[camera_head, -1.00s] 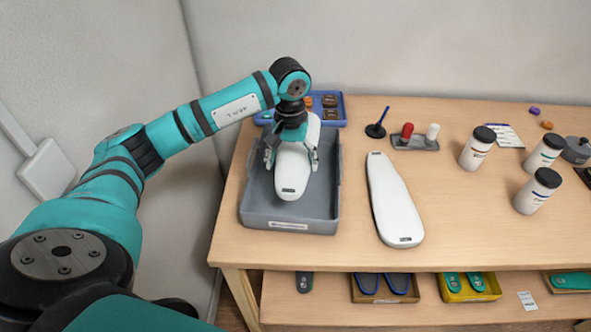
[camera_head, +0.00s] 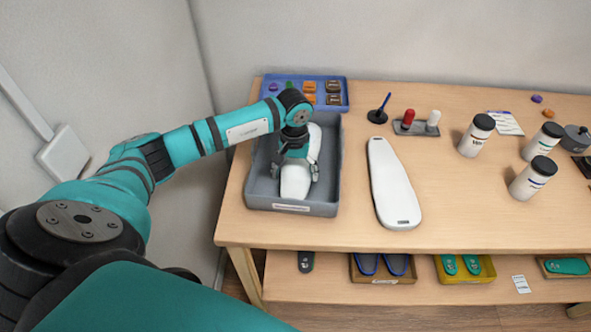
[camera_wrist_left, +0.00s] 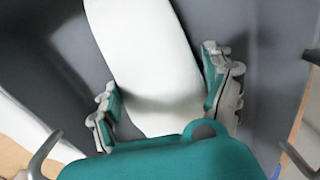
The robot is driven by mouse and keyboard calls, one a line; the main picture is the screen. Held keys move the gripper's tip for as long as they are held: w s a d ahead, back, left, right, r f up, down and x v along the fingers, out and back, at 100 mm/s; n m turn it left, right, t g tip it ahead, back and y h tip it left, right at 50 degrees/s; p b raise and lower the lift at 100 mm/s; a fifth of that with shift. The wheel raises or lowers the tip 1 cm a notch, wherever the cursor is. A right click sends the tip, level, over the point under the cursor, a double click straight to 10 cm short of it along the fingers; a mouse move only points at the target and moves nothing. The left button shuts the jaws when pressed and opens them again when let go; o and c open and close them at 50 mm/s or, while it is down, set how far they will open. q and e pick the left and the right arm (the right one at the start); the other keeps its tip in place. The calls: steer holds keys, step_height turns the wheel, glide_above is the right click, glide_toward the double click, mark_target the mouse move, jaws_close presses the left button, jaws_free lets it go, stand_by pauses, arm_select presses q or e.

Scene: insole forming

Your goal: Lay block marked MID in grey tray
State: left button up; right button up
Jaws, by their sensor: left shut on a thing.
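A long white block (camera_head: 295,182) with a rounded end is inside the grey tray (camera_head: 290,207) at the left of the table. It lies lengthwise within the tray walls. Its marking cannot be read here. My left gripper (camera_head: 296,172) reaches down into the tray and is shut on the white block, one finger on each side. The left wrist view shows the white block (camera_wrist_left: 150,60) between both fingers, with the dark tray floor around it. Whether its underside touches the floor is hard to tell. My right gripper is not in view.
A second white block (camera_head: 393,185) lies right of the tray. A blue tray (camera_head: 342,97) with small coloured pieces is behind. A stand with red and white knobs (camera_head: 415,128) and several jars (camera_head: 533,178) stand farther right. Table front is clear.

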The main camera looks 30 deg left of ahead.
arm_select(q)
steer(key=o, duration=1.4)
steer(key=shift+o, duration=0.2)
steer(key=shift+r, duration=0.55)
step_height(320, 180, up, 11)
steer(key=b, duration=0.3)
steer(key=shift+s, duration=0.15)
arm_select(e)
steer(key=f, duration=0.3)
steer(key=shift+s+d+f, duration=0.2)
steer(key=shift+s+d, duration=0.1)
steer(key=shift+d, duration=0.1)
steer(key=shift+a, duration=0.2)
